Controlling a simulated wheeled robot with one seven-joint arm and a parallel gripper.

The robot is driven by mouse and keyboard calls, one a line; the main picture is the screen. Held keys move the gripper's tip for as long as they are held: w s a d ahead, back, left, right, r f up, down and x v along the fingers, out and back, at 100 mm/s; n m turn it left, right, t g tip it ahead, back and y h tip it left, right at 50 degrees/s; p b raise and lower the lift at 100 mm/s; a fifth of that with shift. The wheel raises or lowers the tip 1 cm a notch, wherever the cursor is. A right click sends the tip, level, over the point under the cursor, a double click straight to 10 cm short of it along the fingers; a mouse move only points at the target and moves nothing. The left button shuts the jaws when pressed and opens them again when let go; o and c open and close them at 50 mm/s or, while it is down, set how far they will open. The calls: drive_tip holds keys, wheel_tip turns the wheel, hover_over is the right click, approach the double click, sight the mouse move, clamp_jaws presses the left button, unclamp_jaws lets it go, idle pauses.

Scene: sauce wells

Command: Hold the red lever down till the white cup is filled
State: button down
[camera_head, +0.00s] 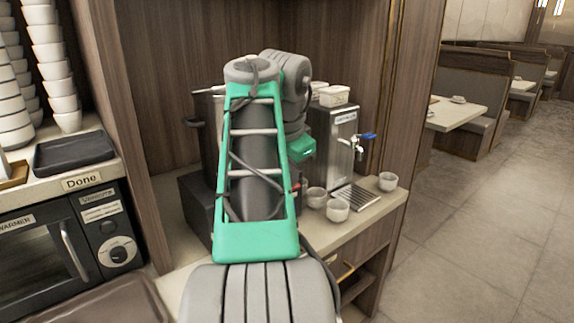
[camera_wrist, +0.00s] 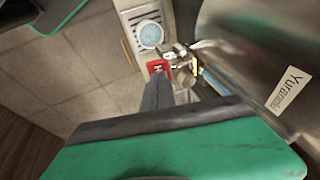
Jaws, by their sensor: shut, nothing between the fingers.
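In the wrist view, the red lever (camera_wrist: 157,66), with a pale mark on it, sits at a metal tap on a steel container. My gripper (camera_wrist: 158,78) is shut and empty; its dark fingertips overlap the lever's near edge. I cannot tell whether they press it. The white cup (camera_wrist: 151,35) stands just beyond the lever on a slatted tray (camera_wrist: 139,15). A pale bluish round surface shows inside the cup; its fill level is unclear. In the head view my arm hides the gripper and most of this spot; a small red bit (camera_head: 296,187) shows beside the arm.
A steel dispenser (camera_head: 343,140) with a blue lever (camera_head: 369,136) stands at right, above a drip tray (camera_head: 356,197). White cups stand on the counter, including one in front (camera_head: 337,211) and one at right (camera_head: 388,181). A microwave (camera_head: 40,255) and stacked bowls (camera_head: 62,103) are at left.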

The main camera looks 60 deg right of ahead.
idle(0.7)
drive_tip(key=shift+r+p, duration=0.8)
drive_tip(key=shift+p, duration=0.05)
drive_tip(key=shift+r, duration=0.1)
drive_tip(key=w+d+r+p+v, duration=0.1)
drive_tip(key=w+p+v, duration=0.1)
drive_tip(key=p+v, duration=1.1)
drive_tip(key=shift+w+d, duration=0.25)
drive_tip(key=shift+d, duration=0.05)
drive_tip(key=shift+r, duration=0.1)
